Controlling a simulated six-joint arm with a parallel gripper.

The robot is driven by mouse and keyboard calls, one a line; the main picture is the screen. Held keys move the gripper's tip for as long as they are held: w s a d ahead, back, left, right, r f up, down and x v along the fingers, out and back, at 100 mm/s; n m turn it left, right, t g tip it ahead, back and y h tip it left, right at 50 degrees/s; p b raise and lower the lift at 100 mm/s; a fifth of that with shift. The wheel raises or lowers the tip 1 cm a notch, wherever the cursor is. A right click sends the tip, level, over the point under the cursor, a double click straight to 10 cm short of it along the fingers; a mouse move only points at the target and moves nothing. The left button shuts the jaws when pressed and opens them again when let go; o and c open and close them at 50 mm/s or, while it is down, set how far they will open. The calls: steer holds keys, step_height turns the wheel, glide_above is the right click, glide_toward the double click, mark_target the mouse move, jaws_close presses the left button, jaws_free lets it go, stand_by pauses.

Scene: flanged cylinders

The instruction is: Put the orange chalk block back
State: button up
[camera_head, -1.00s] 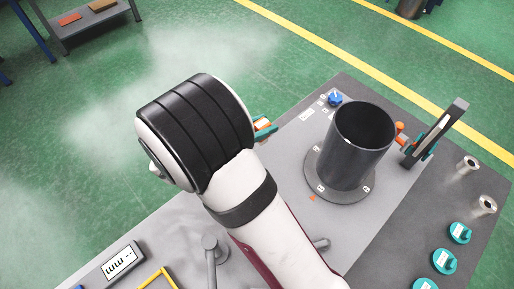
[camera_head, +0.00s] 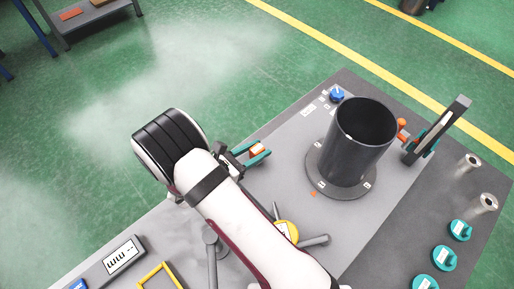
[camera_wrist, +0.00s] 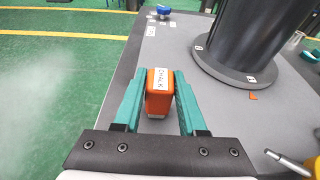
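The orange chalk block (camera_head: 258,148), labelled CHALK, sits between the teal fingers of my gripper (camera_head: 256,154). In the wrist view the block (camera_wrist: 159,92) stands between the fingertips of my gripper (camera_wrist: 160,85), which appear to press on both its sides. The fingers hide part of the block in the head view. The block is over the left part of the grey table top (camera_head: 290,150), left of the dark flanged cylinder (camera_head: 350,160). I cannot tell how far it is above the surface.
A blue-topped item (camera_head: 337,95) stands near labels at the table's far edge. A dark upright tool (camera_head: 440,130) is right of the cylinder. A small orange mark (camera_head: 313,194) lies by the flange.

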steer(key=o, duration=0.3)
steer(key=shift+o, duration=0.2)
steer(key=shift+r, duration=0.15)
steer(key=v, duration=1.2)
steer(key=s+d+r+m+g+y, duration=0.1)
steer(key=s+d+r+m+g, duration=0.3)
steer(key=d+m, duration=0.35)
steer(key=s+d+r+m+g, duration=0.2)
steer(key=d+r+m+g, duration=0.3)
steer(key=d+m+g, duration=0.25)
steer(key=s+d+r+m+y, duration=0.1)
steer(key=s+r+m+y, duration=0.2)
steer(key=s+m+y, duration=0.8)
steer(key=m+t, duration=0.1)
steer(key=m, duration=0.5)
steer(key=shift+s+d+r+m, duration=0.15)
steer(key=shift+s+r+m, duration=0.15)
